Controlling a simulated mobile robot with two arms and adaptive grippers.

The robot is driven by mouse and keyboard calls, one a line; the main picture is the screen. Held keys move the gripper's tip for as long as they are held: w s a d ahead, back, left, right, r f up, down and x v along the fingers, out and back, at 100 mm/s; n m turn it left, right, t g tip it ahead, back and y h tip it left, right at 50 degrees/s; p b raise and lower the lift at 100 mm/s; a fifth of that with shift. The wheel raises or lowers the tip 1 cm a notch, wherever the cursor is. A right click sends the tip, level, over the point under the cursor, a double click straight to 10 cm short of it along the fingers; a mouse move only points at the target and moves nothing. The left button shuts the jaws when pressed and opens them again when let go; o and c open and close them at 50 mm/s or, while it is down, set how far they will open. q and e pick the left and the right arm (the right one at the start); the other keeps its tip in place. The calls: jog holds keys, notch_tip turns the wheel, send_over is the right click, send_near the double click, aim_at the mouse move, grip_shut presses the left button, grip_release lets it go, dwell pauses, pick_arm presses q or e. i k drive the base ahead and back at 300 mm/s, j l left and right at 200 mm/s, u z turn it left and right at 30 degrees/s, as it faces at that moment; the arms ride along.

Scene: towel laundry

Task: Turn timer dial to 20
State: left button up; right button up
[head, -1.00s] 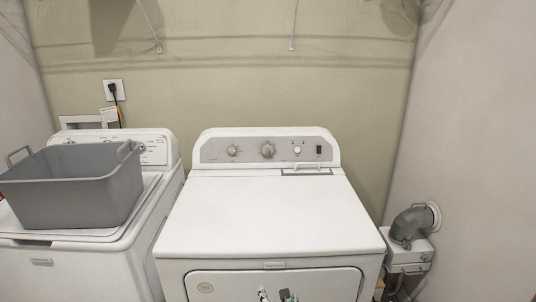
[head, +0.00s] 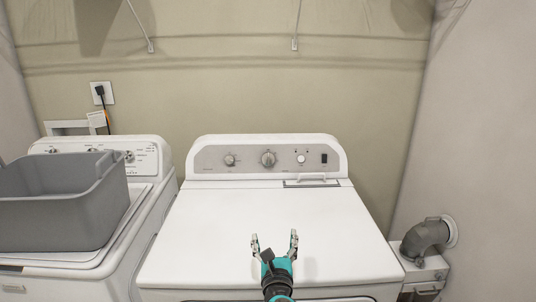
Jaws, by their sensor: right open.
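The dryer's control panel (head: 205,160) stands at the back of the white dryer (head: 215,225) in the head view. It bears a large grey dial (head: 268,158) in the middle, a smaller grey dial (head: 229,160) to its left and a small white knob (head: 301,159) to its right. The dial markings are too small to read, so I cannot tell which is the timer. My right gripper (head: 275,240) is open and empty, over the front part of the dryer top. It points toward the panel and is apart from the dials. My left gripper is not in view.
A grey basket (head: 60,215) sits on the white washer (head: 140,215) at the left. A dark switch (head: 324,159) is on the panel's right. A grey duct (head: 425,238) meets the right wall. The dryer top between my gripper and the panel is clear.

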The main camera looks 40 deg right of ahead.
aim_at(268, 159)
jog(key=i+l, duration=0.4)
jog(key=l, duration=0.15)
jog(key=i+l, duration=0.45)
